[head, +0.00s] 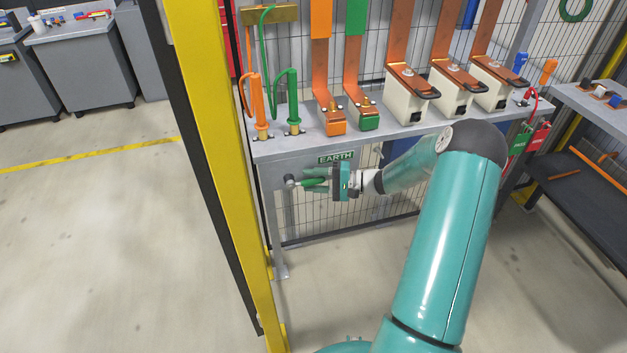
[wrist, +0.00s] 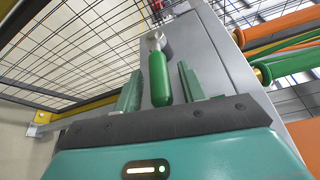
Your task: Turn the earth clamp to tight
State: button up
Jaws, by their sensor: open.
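The earth clamp has a green handle (wrist: 160,80) on a grey round pivot (wrist: 155,40), fixed to the grey side of the bench. In the head view the handle (head: 315,182) lies about level, pointing right from the pivot (head: 290,181), under the green EARTH sign (head: 336,157). My gripper (wrist: 158,86) is open, with one green finger on each side of the handle. In the wrist view a gap shows between the handle and each finger. My gripper also shows in the head view (head: 313,181), level with the handle; its fingers partly hide the handle there.
The bench top (head: 290,148) above carries an orange cable plug (head: 260,110), a green cable plug (head: 292,110), copper bars and several pale blocks. A yellow post (head: 215,150) stands close left. Wire mesh (head: 330,215) lies behind. The floor in front is clear.

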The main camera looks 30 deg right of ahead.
jog(key=v, duration=1.3)
jog(key=shift+d, duration=0.35)
jog(key=shift+s+r, duration=0.1)
jog(key=shift+s, duration=0.05)
jog(key=s+a+r+n+g+h, duration=0.25)
jog(key=a+r+g, duration=0.2)
jog(key=a, duration=0.45)
jog(key=s+a+r+n+g+h, duration=0.1)
jog(key=a+r+n+g+h, duration=0.2)
jog(key=a+r, duration=0.45)
jog(key=s+a+r+n+t+h, duration=0.1)
jog(key=s+a+r+h, duration=0.3)
jog(key=s, duration=0.4)
jog(key=s+a+r+n+t+h, duration=0.2)
jog(key=s+a+r+h, duration=0.3)
jog(key=s+a, duration=0.2)
jog(key=shift+s+a+r, duration=0.25)
jog(key=shift+s+r, duration=0.15)
jog(key=shift+s, duration=0.85)
